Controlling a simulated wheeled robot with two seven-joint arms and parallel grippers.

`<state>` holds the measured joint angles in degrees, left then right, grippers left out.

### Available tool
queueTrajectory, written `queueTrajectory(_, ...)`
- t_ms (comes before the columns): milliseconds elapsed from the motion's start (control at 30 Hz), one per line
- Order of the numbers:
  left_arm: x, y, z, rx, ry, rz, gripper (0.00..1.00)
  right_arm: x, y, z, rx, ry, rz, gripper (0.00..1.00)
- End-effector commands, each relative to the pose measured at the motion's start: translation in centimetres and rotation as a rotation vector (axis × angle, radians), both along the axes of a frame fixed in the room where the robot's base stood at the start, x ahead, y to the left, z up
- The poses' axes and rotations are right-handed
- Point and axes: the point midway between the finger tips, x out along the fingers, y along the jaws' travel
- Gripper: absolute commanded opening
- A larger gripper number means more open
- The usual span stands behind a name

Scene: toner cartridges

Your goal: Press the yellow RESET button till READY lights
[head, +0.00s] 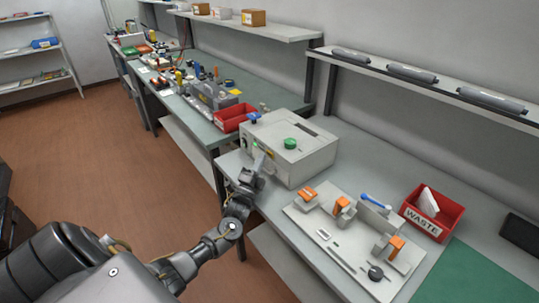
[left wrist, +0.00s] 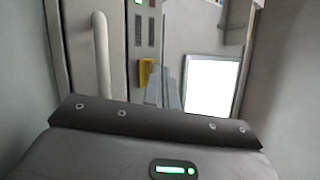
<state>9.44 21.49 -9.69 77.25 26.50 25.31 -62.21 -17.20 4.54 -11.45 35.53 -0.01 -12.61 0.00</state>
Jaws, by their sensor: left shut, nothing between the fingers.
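The pale grey machine box (head: 312,158) stands on the bench, with a green knob (head: 290,143) on top. In the left wrist view its front panel shows a yellow-framed button (left wrist: 146,72) below a column of small indicator lamps (left wrist: 138,28). A small lamp at the top of that column (left wrist: 138,3) looks green; no label is readable. My left gripper (head: 259,160) is shut and empty, close to the front of the box. In the left wrist view its fingers (left wrist: 170,88) are beside and partly over the yellow button; contact cannot be told. My right gripper is out of view.
A vertical handle (left wrist: 102,65) stands out from the panel left of the button. A fixture plate (head: 335,262) with orange clamps and a red WASTE bin (head: 447,228) are to the right. A red tray (head: 233,117) lies behind the box.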

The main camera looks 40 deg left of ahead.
Motion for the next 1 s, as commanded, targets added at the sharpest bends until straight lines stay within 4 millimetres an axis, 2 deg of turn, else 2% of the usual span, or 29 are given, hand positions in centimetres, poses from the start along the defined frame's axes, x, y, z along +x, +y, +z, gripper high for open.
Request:
queueTrajectory(500, -4.3, 1.3, 0.1, 0.001, 0.002, 0.0, 0.0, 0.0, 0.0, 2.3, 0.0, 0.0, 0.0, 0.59)
queueTrajectory(1000, -4.8, 1.4, 0.0, 0.0, 0.0, 0.0, 0.0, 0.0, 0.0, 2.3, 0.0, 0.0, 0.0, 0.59)
